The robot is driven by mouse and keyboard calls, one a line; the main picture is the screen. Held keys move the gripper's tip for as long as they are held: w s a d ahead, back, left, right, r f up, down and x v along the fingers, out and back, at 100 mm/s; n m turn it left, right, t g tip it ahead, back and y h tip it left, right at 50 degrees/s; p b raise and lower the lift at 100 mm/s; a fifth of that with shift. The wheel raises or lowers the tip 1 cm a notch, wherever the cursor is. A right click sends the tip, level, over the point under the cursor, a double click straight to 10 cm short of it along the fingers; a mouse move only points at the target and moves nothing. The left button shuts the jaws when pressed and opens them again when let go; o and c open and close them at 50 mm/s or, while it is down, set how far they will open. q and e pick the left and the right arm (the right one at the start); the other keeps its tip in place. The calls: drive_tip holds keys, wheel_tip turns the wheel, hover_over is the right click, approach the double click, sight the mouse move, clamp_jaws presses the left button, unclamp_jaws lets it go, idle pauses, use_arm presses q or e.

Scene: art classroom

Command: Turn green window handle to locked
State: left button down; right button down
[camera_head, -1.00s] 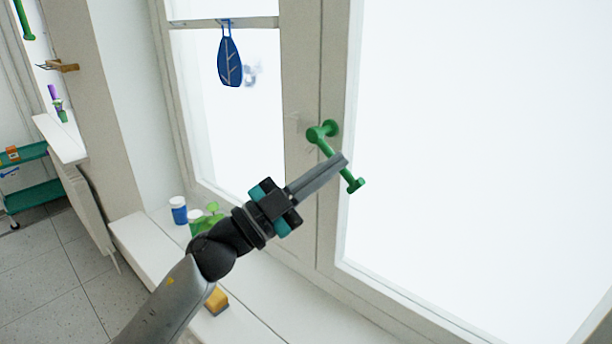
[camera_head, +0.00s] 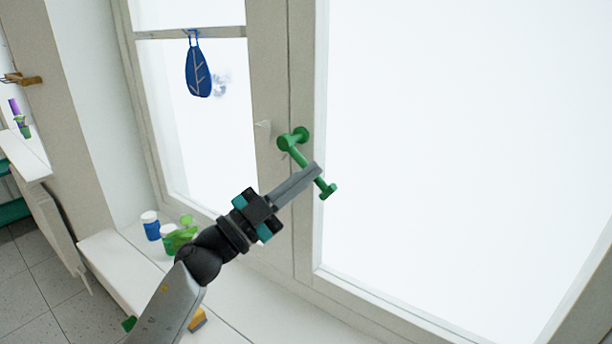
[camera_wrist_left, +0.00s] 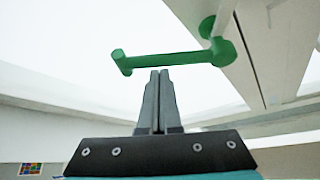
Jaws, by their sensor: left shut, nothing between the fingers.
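The green window handle (camera_head: 304,156) is on the window frame. In the head view its lever slants down and right from its round mount. In the left wrist view the lever (camera_wrist_left: 168,59) runs across from the mount at the right to a knobbed end at the left. My left gripper (camera_head: 313,170) is shut and empty, its fingers crossing the lever near its lower half in the head view. In the left wrist view the fingertips (camera_wrist_left: 159,74) are just below the lever, touching or almost touching it; I cannot tell which. My right gripper is not in view.
A blue leaf-patterned hanging (camera_head: 198,70) is on the left pane. A blue and white jar (camera_head: 151,226) and a green spray bottle (camera_head: 177,237) stand on the sill (camera_head: 108,259). A yellow block (camera_head: 197,320) lies on the sill near my forearm. Space before the right pane is clear.

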use_arm(q)
drive_tip(key=shift+w+a+f+m+g, duration=0.15)
drive_tip(key=shift+f+m+g, duration=0.1)
drive_tip(key=shift+m+g, duration=0.25)
drive_tip(key=shift+a+f+m+g, duration=0.2)
drive_tip(key=shift+m+g, duration=0.2)
drive_tip(key=shift+m, duration=0.2)
drive_tip(key=shift+w+a+f+m+g+y, duration=0.4)
drive_tip(key=shift+a+m+g, duration=0.3)
drive_tip(key=shift+m, duration=0.95)
drive_tip(key=shift+w+a+f+m+g+y, duration=0.35)
drive_tip(key=shift+w+a+f+m+g, duration=0.3)
drive_tip(key=shift+m, duration=0.95)
drive_tip(key=shift+w+a+f+m+g+y, duration=0.35)
drive_tip(key=shift+a+m+g, duration=0.35)
drive_tip(key=shift+m, duration=0.95)
